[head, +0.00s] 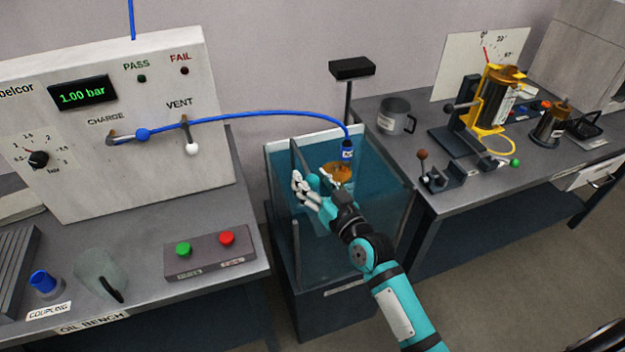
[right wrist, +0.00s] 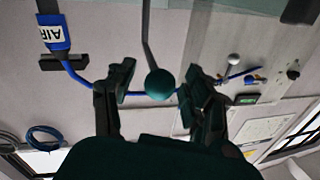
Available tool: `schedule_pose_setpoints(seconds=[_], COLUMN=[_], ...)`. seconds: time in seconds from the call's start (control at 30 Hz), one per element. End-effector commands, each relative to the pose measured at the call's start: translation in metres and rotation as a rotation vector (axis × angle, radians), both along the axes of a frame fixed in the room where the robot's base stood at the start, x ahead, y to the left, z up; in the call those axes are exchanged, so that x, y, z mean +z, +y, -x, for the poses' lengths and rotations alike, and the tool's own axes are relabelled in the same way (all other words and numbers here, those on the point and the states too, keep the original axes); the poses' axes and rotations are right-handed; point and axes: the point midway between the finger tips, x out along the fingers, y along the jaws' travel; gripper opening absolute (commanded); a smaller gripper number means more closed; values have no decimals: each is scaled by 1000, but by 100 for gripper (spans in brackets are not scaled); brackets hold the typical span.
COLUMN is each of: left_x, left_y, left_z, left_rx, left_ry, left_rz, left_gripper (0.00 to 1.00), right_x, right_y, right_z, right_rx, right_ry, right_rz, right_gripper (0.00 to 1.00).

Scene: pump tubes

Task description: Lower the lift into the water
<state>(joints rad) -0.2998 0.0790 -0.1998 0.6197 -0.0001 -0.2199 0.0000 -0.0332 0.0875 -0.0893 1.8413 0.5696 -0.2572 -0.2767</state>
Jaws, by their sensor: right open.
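The water tank (head: 400,220) stands between the two benches, with clear walls and blue-tinted water. An amber-topped part (head: 338,170) shows inside it, under a blue hose connector (head: 347,150); the lift carrying it is largely hidden. My right gripper (head: 313,183) is open over the tank, left of the amber part. In the right wrist view, a dark teal ball knob (right wrist: 160,83) on a thin rod shows between my open right fingers (right wrist: 158,90); I cannot tell whether they touch it. The connector, marked AIR, also shows there (right wrist: 55,35). My left gripper is out of view.
A blue hose (head: 270,113) arches from the test panel (head: 120,120), reading 1.00 bar, to the connector. A button box (head: 210,255) sits on the left bench. A post with a black top (head: 352,68) rises behind the tank. A grey mug (head: 396,117) and clamp fixtures stand on the right bench.

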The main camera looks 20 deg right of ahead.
Motion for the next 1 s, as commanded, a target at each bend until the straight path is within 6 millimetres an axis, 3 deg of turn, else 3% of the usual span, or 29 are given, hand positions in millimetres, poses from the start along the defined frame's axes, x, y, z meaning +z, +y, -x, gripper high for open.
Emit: schedule_pose_setpoints(seconds=[0.13, 0.53, 0.87, 1.0], left_x=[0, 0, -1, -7], left_y=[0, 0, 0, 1], left_z=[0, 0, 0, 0], left_rx=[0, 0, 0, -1], left_ry=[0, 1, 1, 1], left_rz=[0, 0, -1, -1], left_gripper=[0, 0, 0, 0], right_x=[0, 0, -1, -11], right_y=[0, 0, 0, -1], right_z=[0, 0, 1, 1], right_rx=[0, 0, -1, -1], right_ry=[0, 0, 1, 2], right_rz=[0, 0, 0, 1], right_gripper=[51, 0, 0, 0])
